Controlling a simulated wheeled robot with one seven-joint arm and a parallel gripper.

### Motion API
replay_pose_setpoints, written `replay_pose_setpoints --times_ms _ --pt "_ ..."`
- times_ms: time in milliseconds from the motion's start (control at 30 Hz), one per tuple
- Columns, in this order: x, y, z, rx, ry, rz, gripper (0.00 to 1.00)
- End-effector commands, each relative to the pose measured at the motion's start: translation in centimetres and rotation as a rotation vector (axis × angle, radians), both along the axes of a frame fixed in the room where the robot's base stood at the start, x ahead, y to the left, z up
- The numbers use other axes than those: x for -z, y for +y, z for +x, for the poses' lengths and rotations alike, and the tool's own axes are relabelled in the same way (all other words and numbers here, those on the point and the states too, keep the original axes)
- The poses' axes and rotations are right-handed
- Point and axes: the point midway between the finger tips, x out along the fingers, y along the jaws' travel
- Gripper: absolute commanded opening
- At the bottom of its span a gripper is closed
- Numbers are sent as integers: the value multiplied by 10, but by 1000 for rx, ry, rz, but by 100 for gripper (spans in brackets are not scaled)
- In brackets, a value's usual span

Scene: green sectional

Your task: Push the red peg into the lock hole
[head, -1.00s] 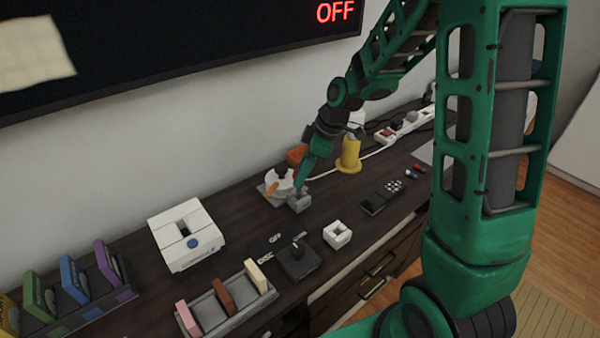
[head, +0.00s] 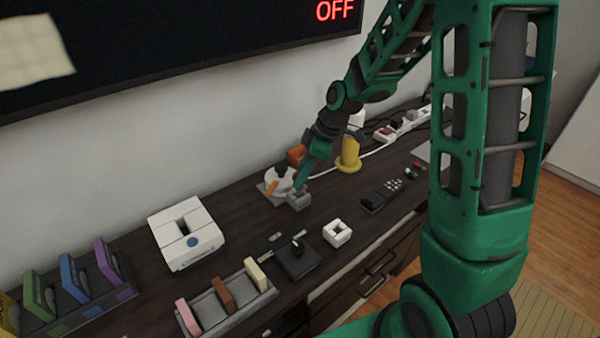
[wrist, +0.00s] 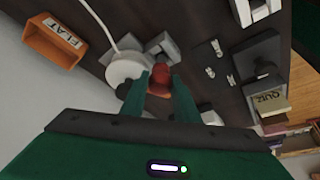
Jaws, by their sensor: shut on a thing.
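My gripper (wrist: 161,77) is shut on the red peg (wrist: 160,69) in the wrist view. The peg sits between the fingertips, right beside a grey block (wrist: 165,44). A round white piece (wrist: 122,70) is to the left, and an orange part (wrist: 158,94) shows between the fingers. In the head view my gripper (head: 302,180) reaches down to the grey block (head: 299,199), beside the white piece (head: 281,179) and its orange lever (head: 271,188). The peg is hidden there. I cannot make out the lock hole or whether the peg is in it.
An orange box (wrist: 53,41) marked FLAT is at the upper left in the wrist view. A white ring block (head: 337,232) and black joystick (head: 297,258) stand in front.

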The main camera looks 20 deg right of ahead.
Motion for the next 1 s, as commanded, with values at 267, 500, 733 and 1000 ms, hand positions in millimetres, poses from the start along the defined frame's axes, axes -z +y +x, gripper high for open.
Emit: replay_pose_setpoints --times_ms 267,500,733,1000 --pt "6 0 0 0 0 0 3" --pt "11 0 0 0 0 -1 3" --pt "16 0 0 0 0 0 3" --pt "22 0 0 0 0 0 3"
